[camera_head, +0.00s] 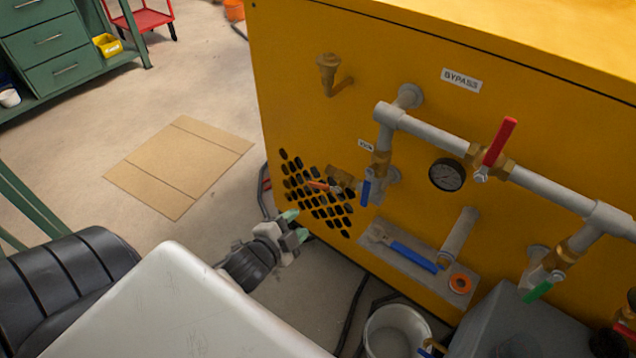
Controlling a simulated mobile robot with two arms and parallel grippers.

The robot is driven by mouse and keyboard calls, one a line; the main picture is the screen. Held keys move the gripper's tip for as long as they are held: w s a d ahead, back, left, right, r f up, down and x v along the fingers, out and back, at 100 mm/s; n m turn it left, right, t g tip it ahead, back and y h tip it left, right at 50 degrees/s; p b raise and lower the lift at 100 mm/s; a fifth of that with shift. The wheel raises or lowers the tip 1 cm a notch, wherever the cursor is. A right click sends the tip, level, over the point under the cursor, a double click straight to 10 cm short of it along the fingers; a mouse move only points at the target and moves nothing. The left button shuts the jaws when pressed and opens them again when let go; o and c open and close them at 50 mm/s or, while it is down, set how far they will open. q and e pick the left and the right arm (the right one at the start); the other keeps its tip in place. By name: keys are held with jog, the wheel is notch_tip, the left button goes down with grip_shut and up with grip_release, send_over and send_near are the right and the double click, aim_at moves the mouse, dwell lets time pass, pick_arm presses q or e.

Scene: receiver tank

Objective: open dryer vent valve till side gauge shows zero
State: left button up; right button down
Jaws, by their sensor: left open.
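A small brass valve (341,177) with an orange-red lever (326,186) sticks out from the yellow cabinet, left of the vertical pipe. A small label (366,146) above it is too small to read surely. A blue lever (366,191) hangs down on the vertical pipe just right of it. A round dark-faced gauge (447,174) sits below the grey pipe; I cannot read its needle. My left gripper (296,225) is open and empty, below and left of the brass valve, apart from it. My right gripper is out of view.
A red lever (498,142) stands up on the pipe under the BYPASS label (461,80). A green lever (538,291) is lower right. A shelf (452,287) holds a blue-handled wrench (413,256) and orange tape (460,283). A bucket (394,334) stands below. Cardboard (180,165) lies on the floor.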

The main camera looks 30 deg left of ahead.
aim_at(317, 186)
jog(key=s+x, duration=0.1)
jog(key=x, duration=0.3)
pick_arm(q)
jog(key=w+m+t, duration=0.1)
jog(key=w, duration=0.3)
jog(key=w+a+r+m+t+h+b, duration=0.1)
jog(key=w, duration=0.3)
jog(key=w+m+t, duration=0.1)
jog(key=w, duration=0.3)
jog(key=shift+a+r+m, duration=0.15)
jog(key=shift+a+m, duration=0.15)
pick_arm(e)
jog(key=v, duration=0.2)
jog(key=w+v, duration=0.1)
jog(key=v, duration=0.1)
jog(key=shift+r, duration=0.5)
pick_arm(q)
jog(key=shift+c, duration=0.2)
jog(key=shift+s, duration=0.1)
grip_shut()
